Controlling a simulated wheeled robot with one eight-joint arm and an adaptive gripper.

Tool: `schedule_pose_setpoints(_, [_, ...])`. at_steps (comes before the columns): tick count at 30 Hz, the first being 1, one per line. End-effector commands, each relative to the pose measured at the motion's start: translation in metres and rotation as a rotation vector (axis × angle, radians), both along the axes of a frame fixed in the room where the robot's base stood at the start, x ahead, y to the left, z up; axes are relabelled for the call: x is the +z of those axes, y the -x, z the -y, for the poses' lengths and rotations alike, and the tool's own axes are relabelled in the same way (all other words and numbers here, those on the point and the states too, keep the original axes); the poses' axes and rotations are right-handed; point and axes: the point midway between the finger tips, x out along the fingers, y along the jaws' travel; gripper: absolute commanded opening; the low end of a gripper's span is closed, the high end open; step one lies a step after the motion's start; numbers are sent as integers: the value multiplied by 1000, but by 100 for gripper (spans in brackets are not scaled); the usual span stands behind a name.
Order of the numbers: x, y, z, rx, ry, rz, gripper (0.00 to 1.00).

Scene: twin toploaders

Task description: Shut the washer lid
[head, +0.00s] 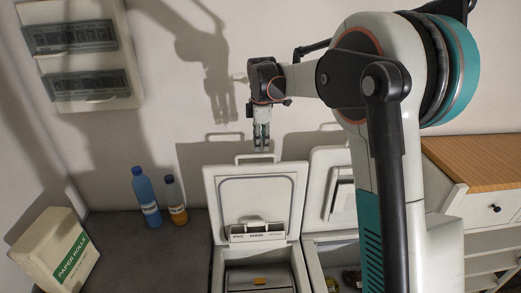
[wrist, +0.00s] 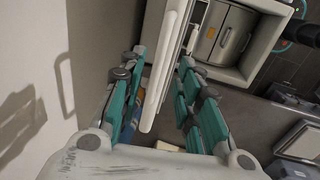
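Two white top-loading machines stand side by side in the head view, both lids up. The left machine's lid (head: 211,205) stands upright against the wall side, with a loop handle (head: 254,158) at its top edge. My gripper (head: 262,148) points down just above that handle. In the wrist view my gripper (wrist: 162,62) has its teal fingers apart, with the white lid's edge (wrist: 165,75) running between them in the picture. I cannot tell whether they touch it. The right machine's lid (head: 321,185) is partly hidden by my arm. No clear label says which is the washer.
The left tub (head: 262,280) has a grey inner drum cover; the right tub holds dark items (head: 350,280). A blue bottle (head: 146,198), an amber bottle (head: 176,202) and a paper rolls box (head: 58,250) sit on the dark counter. A wooden-topped cabinet (head: 475,163) stands right.

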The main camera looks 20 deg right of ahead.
Motion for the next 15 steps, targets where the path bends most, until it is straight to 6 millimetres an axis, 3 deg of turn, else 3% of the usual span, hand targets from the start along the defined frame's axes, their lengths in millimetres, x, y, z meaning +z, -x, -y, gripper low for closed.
schedule_pose_setpoints(6, [-34, -6, 1, 0, 0, 0, 31])
schedule_pose_setpoints(15, [-52, -8, 2, -1, 0, 0, 31])
